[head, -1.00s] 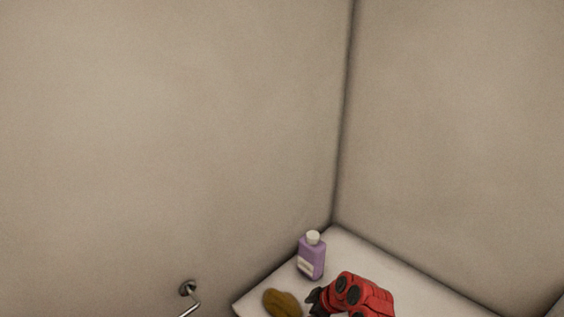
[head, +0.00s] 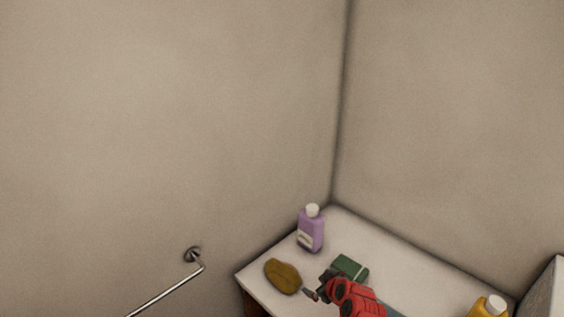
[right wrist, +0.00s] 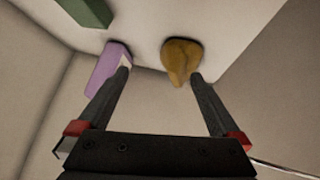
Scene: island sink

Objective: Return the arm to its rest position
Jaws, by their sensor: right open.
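My right gripper (head: 318,287) is red and black and is at the bottom of the head view, over the counter beside the brown sponge-like object (head: 283,276). In the right wrist view the gripper (right wrist: 163,80) has its two fingers spread wide with nothing held between them. The brown object (right wrist: 182,60) and a purple bottle (right wrist: 108,68) show beyond the fingertips. The bottle stands upright with a white cap in the head view (head: 311,230). My left gripper is not in view.
A white counter (head: 385,258) fills the corner between two plain walls. A green block (head: 350,267) lies behind my right gripper. A yellow bottle (head: 489,307) stands at the lower right beside a pale box-like edge (head: 545,291). A metal bar (head: 165,291) is on the left wall.

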